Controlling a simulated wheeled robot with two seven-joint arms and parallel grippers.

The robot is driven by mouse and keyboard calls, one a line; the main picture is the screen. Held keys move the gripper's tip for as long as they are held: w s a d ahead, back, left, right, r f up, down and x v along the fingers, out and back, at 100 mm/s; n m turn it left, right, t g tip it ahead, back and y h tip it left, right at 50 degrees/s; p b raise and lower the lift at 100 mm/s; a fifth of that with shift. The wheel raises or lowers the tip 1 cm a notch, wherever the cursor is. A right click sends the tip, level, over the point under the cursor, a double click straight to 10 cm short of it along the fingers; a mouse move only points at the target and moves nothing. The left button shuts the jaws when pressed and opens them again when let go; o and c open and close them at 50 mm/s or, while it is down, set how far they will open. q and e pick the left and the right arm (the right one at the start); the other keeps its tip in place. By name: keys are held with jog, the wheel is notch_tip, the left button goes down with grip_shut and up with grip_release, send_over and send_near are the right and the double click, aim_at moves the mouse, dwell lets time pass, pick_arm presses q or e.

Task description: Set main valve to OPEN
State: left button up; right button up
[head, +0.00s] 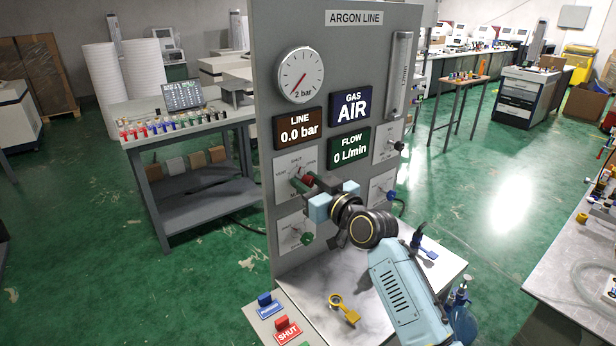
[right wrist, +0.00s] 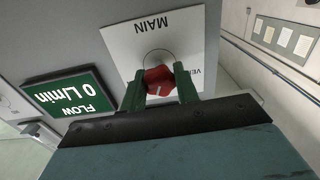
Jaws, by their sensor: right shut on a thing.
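The ARGON LINE panel (head: 262,60) stands in front of me. The main valve is a red knob (right wrist: 159,80) on a white plate (right wrist: 182,32) marked MAIN, upside down in the right wrist view. In the head view this plate (head: 283,165) is at the panel's left, below the LINE display. My right gripper (head: 306,184) is shut on the red knob, with a finger on each side in the wrist view. A white mark shows on the knob; the position it points to cannot be read surely. My left gripper is not in view.
Displays read LINE 0.0 bar (head: 299,129), GAS AIR (head: 351,106) and FLOW 0 L/min (head: 349,147). A green knob (head: 307,239) sits below, a blue knob (head: 391,195) to the right. A yellow tool (head: 345,310) lies on the marble shelf (head: 375,296) underneath.

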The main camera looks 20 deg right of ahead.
jog(key=m+p, duration=0.1)
jog(key=m, duration=0.2)
jog(key=shift+m+p, duration=0.3)
jog(key=shift+p, duration=0.05)
jog(key=shift+m+p, duration=0.65)
jog(key=shift+m, duration=0.95)
jog(key=o, duration=1)
jog(key=shift+c, duration=0.2)
jog(key=shift+s, duration=0.1)
jog(key=b+v, duration=0.1)
jog(key=v, duration=1.2)
jog(key=shift+s, duration=0.1)
